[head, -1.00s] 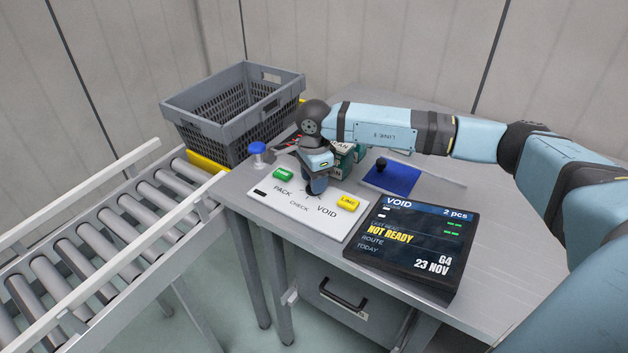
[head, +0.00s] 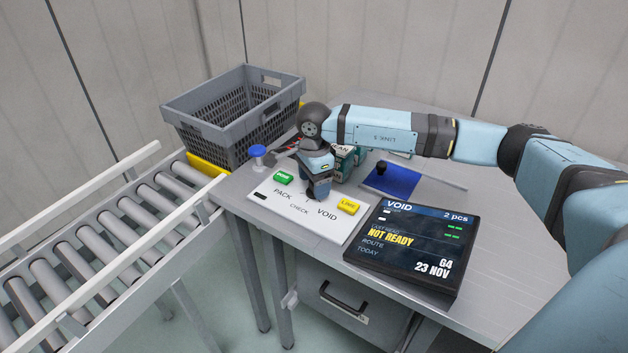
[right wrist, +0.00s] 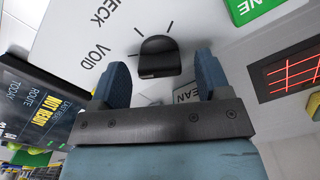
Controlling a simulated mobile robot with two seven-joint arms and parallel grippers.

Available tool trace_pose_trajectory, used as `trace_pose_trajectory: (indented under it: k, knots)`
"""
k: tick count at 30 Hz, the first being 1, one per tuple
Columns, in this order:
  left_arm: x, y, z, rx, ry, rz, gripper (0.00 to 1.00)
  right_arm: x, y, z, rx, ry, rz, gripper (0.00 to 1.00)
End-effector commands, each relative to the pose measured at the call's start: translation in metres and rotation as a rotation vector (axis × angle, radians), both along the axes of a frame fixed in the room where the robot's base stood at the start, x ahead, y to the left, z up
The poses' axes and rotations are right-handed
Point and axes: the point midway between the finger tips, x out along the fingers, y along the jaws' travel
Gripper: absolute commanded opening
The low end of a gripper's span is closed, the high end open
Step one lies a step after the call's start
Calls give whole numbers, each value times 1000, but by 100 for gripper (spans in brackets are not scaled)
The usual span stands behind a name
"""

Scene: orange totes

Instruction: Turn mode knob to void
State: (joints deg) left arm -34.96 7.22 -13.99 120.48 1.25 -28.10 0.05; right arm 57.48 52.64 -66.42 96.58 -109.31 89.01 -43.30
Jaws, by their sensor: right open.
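The mode knob (right wrist: 158,58) is a dark round knob with a raised grip bar, on a white panel (head: 290,214) marked PACK, CHECK and VOID. In the right wrist view its bar lies crosswise, with one end toward the tick by the VOID label (right wrist: 100,57). My right gripper (right wrist: 160,76) is open, with one blue finger on each side of the knob and visible gaps to it. In the head view my right gripper (head: 318,186) points down over the panel and hides most of the knob. The screen (head: 415,245) reads VOID and NOT READY. My left gripper is not visible.
A green button (head: 283,178) and a yellow button (head: 349,206) sit on the panel. A blue plunger (head: 258,152), a blue pad (head: 391,180) and small boxes stand nearby. A grey crate (head: 215,122) is behind. A roller conveyor (head: 110,240) runs along the left.

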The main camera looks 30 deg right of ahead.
Motion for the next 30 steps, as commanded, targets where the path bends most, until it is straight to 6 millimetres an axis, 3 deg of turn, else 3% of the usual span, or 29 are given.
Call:
trace_pose_trajectory:
  k: [5, 15, 21, 30]
  knots:
    - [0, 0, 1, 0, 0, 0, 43, 1, 0, 16, 1, -2, 0, 70]
    - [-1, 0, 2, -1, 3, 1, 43, 1, 0, 92, 0, -5, 1, 70]
    - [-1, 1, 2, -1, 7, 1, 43, 1, 0, 125, 1, -3, 0, 70]
    - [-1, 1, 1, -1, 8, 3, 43, 0, 0, 139, 0, 0, 0, 70]
